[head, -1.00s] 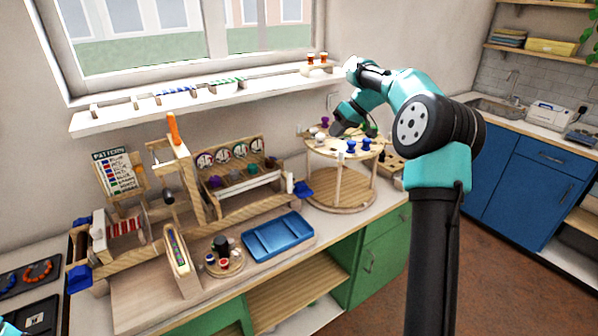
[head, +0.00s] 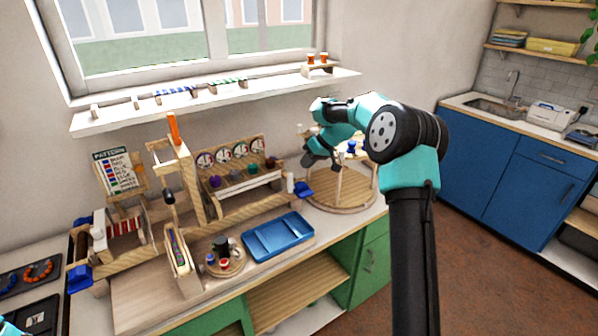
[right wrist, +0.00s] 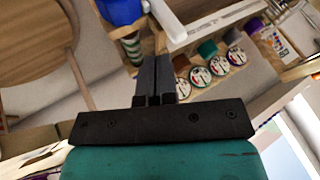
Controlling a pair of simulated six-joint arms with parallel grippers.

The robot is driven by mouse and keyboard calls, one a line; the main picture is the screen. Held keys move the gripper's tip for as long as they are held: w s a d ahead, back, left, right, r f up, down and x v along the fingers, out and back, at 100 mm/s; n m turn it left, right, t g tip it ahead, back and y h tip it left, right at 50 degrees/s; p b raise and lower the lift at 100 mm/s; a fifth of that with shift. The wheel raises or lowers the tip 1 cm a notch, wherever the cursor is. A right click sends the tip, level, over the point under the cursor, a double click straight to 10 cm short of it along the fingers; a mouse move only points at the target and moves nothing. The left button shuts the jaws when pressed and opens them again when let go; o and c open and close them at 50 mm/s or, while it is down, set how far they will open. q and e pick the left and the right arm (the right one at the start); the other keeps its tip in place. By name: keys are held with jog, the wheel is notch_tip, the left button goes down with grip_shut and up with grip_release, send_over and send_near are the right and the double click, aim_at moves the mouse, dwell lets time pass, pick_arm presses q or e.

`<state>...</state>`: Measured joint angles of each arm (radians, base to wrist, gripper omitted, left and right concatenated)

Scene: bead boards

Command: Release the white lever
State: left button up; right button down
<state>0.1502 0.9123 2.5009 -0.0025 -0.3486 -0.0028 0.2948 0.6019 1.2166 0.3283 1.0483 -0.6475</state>
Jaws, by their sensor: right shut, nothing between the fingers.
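In the right wrist view a white bar (right wrist: 164,18), which looks like this lever, lies just beyond the fingertips, next to a blue part. My right gripper (head: 310,163) is shut and empty, above and a little right of the lever. Its shut fingers (right wrist: 156,62) show apart from the white bar, though the depth is hard to judge. Only a teal bit of my left arm shows at the lower left corner; its gripper is out of view.
The round two-level wooden stand (head: 350,196) is right of the lever, partly behind my right arm. The dial rack (head: 236,207) holds coloured knobs and dials. A blue tray (head: 278,237) lies in front. The window shelf (head: 110,121) runs behind.

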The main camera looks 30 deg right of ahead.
aim_at(290, 183)
jog(key=shift+x, duration=2.35)
jog(key=shift+a, duration=0.2)
